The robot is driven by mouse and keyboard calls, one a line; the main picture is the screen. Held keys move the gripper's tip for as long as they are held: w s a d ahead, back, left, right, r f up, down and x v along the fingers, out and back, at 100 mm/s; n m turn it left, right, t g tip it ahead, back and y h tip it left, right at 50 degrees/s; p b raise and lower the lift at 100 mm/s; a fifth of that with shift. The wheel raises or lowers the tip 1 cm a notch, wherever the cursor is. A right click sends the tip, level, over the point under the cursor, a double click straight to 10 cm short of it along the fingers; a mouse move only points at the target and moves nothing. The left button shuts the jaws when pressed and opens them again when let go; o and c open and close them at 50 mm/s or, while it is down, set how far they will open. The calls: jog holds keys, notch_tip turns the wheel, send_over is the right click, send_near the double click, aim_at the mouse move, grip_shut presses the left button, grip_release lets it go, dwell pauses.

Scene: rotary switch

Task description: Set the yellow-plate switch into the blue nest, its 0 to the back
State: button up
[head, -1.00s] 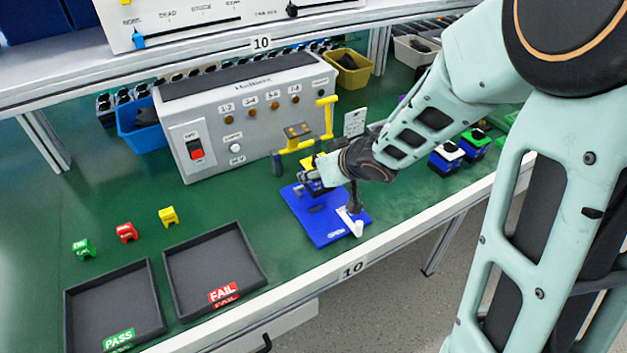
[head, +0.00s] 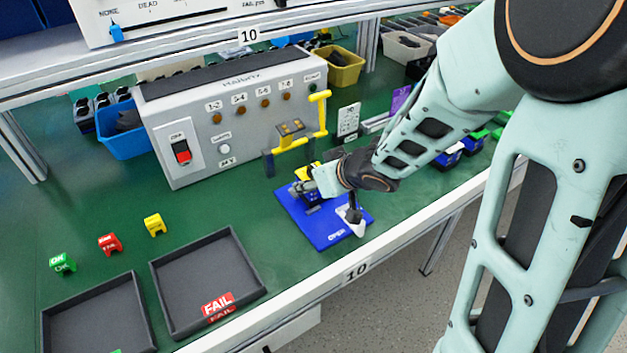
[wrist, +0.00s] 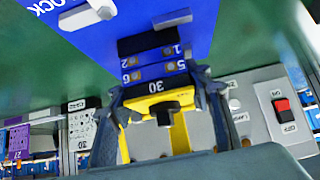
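The yellow-plate switch (wrist: 150,104) is between the two fingers of my gripper (wrist: 162,84) in the wrist view, with its black knob toward the camera. The fingers lie against its sides, shut on it. Its blue body shows terminal numbers 1, 2, 5, 6. I cannot make out its 0 mark.
A yellow-handled stand (head: 322,115) is just behind the nest, before a grey test box (head: 220,145). A FAIL tray (head: 190,265) is to the left, with small green, red and yellow blocks behind. Bench between tray and nest is clear.

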jog(key=o, duration=0.4)
jog(key=shift+r, duration=0.2)
jog(key=shift+p+v, duration=2.5)
jog(key=shift+v, duration=3.45)
jog(key=shift+d, duration=0.1)
